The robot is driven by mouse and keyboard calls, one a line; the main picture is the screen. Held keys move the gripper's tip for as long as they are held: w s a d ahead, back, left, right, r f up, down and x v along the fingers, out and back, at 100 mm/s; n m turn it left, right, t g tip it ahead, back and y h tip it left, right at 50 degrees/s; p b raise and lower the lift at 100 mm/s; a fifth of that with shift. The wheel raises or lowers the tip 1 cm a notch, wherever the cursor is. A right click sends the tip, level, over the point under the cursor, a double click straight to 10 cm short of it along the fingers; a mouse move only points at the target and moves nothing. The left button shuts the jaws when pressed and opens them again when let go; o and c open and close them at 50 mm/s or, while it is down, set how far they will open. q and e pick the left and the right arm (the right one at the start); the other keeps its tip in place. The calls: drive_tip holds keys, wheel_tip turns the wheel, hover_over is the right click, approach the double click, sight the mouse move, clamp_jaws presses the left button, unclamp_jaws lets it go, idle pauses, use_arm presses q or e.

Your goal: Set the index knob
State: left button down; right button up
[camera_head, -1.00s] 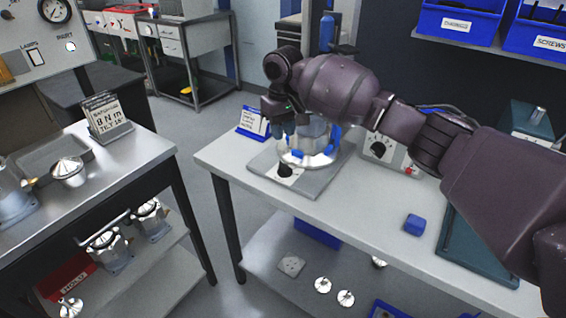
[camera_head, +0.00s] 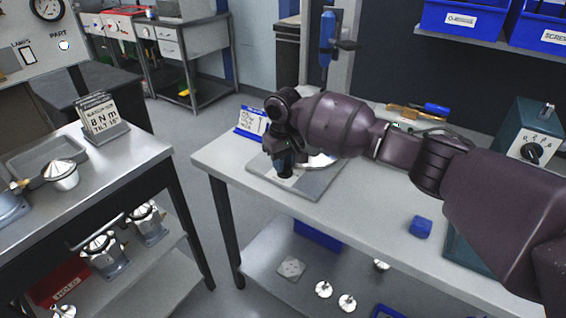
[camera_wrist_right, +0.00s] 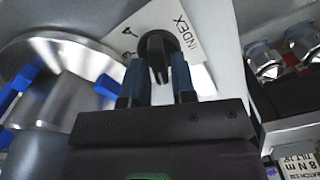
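The index knob (camera_wrist_right: 157,52) is black with a raised grip bar, on a white plate lettered INDEX in the right wrist view. My right gripper (camera_wrist_right: 157,72) is open, its two fingers on either side of the knob's bar with gaps showing; I cannot tell how far down they reach. In the head view my right gripper (camera_head: 285,168) points down over the grey fixture plate (camera_head: 318,188) and hides the knob. A round metal housing (camera_wrist_right: 75,65) with blue clamps stands beside the knob in the wrist view; my arm mostly hides it in the head view. My left gripper is not in view.
A blue-framed card (camera_head: 250,122) stands behind the plate. A blue block (camera_head: 420,227) and a teal box with a dial (camera_head: 530,145) are to the right. The table's front left is clear.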

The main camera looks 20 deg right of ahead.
drive_tip(key=c, duration=0.4)
clamp_jaws()
drive_tip(key=shift+r, duration=0.1)
drive_tip(key=m+p, duration=0.1)
drive_tip(key=p, duration=0.1)
drive_tip(key=m+p, duration=0.1)
drive_tip(key=shift+r+p, duration=0.3)
drive_tip(key=shift+p, duration=0.1)
drive_tip(key=shift+m+p, duration=0.6)
drive_tip(key=m+p, duration=0.3)
drive_tip(key=p, duration=0.1)
drive_tip(key=shift+s+d+f+m, duration=0.1)
drive_tip(key=shift+f+m, duration=0.2)
drive_tip(key=shift+m, duration=0.1)
use_arm(q)
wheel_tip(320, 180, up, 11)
drive_tip(key=p, duration=0.2)
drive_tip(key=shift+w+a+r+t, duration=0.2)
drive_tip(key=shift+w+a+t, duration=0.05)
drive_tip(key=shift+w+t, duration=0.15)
use_arm(e)
drive_tip(key=shift+d+f+m, duration=0.1)
drive_tip(key=shift+f+m, duration=0.1)
drive_tip(key=shift+m, duration=0.7)
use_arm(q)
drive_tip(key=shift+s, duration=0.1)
